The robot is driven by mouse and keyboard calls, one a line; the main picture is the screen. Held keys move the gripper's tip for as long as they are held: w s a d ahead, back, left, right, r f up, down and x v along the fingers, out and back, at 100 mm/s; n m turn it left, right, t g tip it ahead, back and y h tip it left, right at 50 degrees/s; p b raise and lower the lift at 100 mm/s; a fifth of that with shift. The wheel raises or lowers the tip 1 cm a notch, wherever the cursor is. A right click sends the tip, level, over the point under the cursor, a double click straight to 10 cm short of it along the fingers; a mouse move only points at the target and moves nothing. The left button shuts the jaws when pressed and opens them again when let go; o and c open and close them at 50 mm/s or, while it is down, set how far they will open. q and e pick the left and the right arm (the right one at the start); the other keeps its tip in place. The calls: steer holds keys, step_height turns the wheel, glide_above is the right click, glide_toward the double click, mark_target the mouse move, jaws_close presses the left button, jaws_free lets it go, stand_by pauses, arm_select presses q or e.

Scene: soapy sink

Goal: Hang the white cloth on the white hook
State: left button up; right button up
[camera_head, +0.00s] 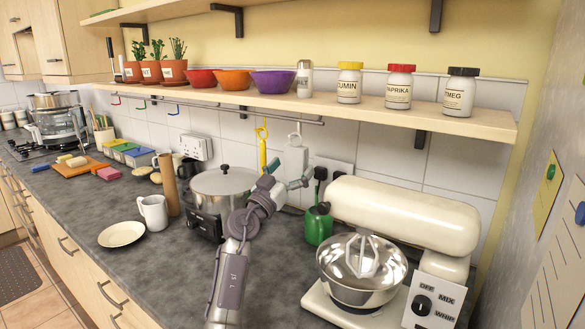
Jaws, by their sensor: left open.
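The white hook (296,130) is on the rail under the lower shelf, right of the yellow hook. A white piece (295,161), which looks like the white cloth, hangs straight down below it against the wall. Its top reaches the hook, but the exact contact is too small to tell. My left gripper (289,177) is open in front of the lower part of the white piece, and its fingers hide some of it. Whether it touches the cloth cannot be told. My right gripper is not in view.
A yellow item (263,153) hangs just left. The shelf (400,123) with jars and bowls overhangs the counter. A white mug (154,212) and plate (121,234) stand left.

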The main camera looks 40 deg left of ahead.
arm_select(q)
steer(key=v, duration=1.2)
